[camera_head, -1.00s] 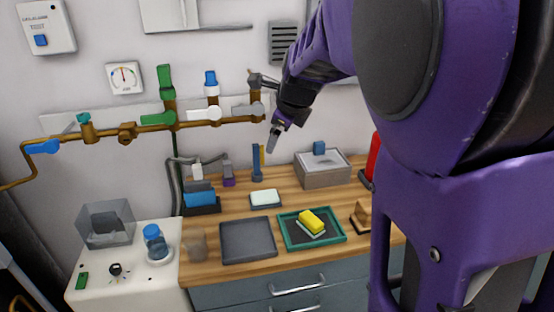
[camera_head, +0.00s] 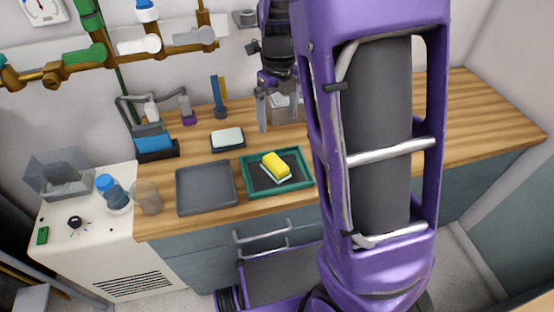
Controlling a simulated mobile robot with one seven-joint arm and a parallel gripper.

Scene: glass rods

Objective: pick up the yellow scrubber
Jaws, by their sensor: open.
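The yellow scrubber (camera_head: 276,164) is a small yellow block with a pale layer under it. It lies in a green-rimmed tray (camera_head: 249,188) with a dark base, on the wooden counter. My gripper (camera_head: 274,113) points down, open and empty, above the counter behind the tray and apart from the scrubber.
An empty grey tray (camera_head: 205,190) lies left of the green tray. A small dish with a pale block (camera_head: 227,138) sits behind. A metal box (camera_head: 286,108) stands behind my gripper. A blue bottle (camera_head: 112,192) and a clear beaker (camera_head: 149,197) stand at left.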

